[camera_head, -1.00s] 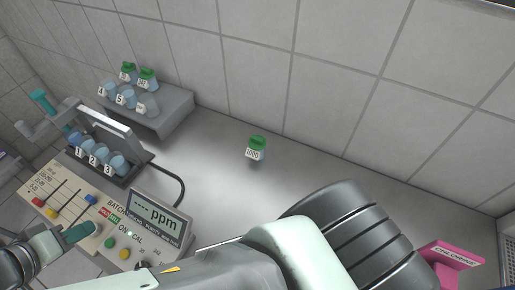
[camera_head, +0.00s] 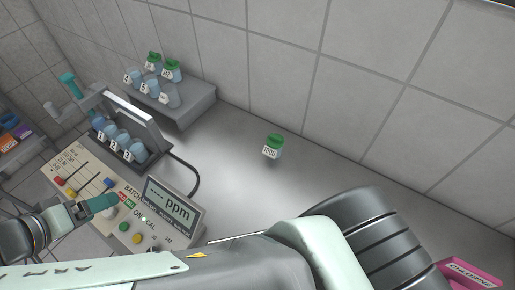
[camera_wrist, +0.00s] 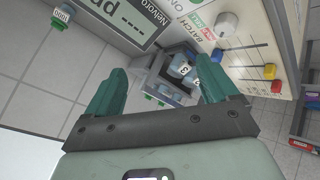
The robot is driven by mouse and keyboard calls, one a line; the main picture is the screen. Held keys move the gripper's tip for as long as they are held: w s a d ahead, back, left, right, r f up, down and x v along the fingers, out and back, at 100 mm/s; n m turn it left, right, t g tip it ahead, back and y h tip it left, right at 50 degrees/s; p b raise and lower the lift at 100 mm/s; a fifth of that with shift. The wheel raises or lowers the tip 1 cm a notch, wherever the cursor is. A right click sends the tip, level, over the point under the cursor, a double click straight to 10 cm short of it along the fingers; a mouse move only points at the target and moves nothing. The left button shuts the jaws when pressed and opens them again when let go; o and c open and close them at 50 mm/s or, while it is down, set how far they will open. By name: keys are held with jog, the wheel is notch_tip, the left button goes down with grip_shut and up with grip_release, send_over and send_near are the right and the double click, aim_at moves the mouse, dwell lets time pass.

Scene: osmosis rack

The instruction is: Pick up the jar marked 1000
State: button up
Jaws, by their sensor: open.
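The jar marked 1000 (camera_head: 271,151) has a green lid and a white label. It stands upright and alone on the grey counter, right of the meter in the head view. It also shows small at the top left of the wrist view (camera_wrist: 61,18). My gripper (camera_head: 100,204) is over the lower left of the meter's panel, well apart from the jar. In the wrist view its teal fingers (camera_wrist: 163,84) are spread with nothing held between them.
The meter (camera_head: 150,222) with a ppm display and coloured knobs lies between my gripper and the jar. Its open-lidded holder carries cups numbered 1, 2, 3. A grey step (camera_head: 190,112) behind holds more cups and two green-lidded jars. A pink chlorine box (camera_head: 470,274) is at lower right. Counter around the jar is clear.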

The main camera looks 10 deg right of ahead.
notch_tip(320, 180, up, 3)
jog(key=n+t+h, duration=0.5)
jog(key=n+h, duration=0.2)
jog(key=n, duration=1.8)
send_over(274, 140)
jog(key=v, duration=0.3)
notch_tip(274, 140, down, 4)
notch_tip(274, 140, down, 8)
jog(key=shift+w+d+r, duration=0.1)
jog(key=shift+d+r, duration=0.1)
jog(key=shift+w+d+f+h, duration=0.25)
jog(key=shift+w+d+h, duration=0.05)
jog(key=shift+w+d, duration=0.7)
jog(key=shift+w, duration=0.1)
jog(key=c, duration=1.1)
